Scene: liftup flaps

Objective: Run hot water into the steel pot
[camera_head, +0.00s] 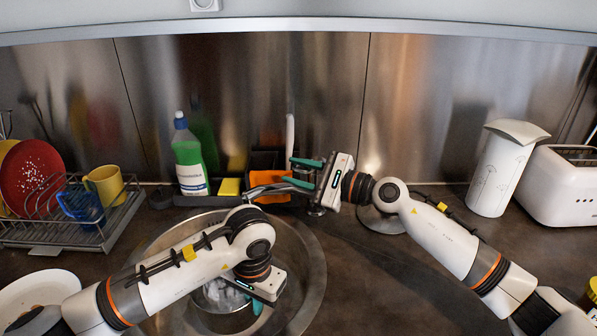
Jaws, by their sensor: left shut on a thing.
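The steel pot (228,322) sits in the round sink (312,262), partly hidden under my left arm. Pale, whitish patches show inside it; I cannot tell whether they are water or reflections. My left gripper (257,308) is at the pot's right side, shut on it, with the contact mostly hidden. The faucet (268,189) stands behind the sink, its spout pointing left over the basin. My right gripper (300,174) is at the faucet, its teal fingers apart. I cannot tell whether they touch the lever. My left arm hides the space below the spout.
A dish rack (70,235) with a red plate and cups stands at the left. A green soap bottle (188,155) and yellow sponge (229,187) stand behind the sink. A white canister (497,175) and toaster (565,185) are at the right. Dark counter lies right of the sink.

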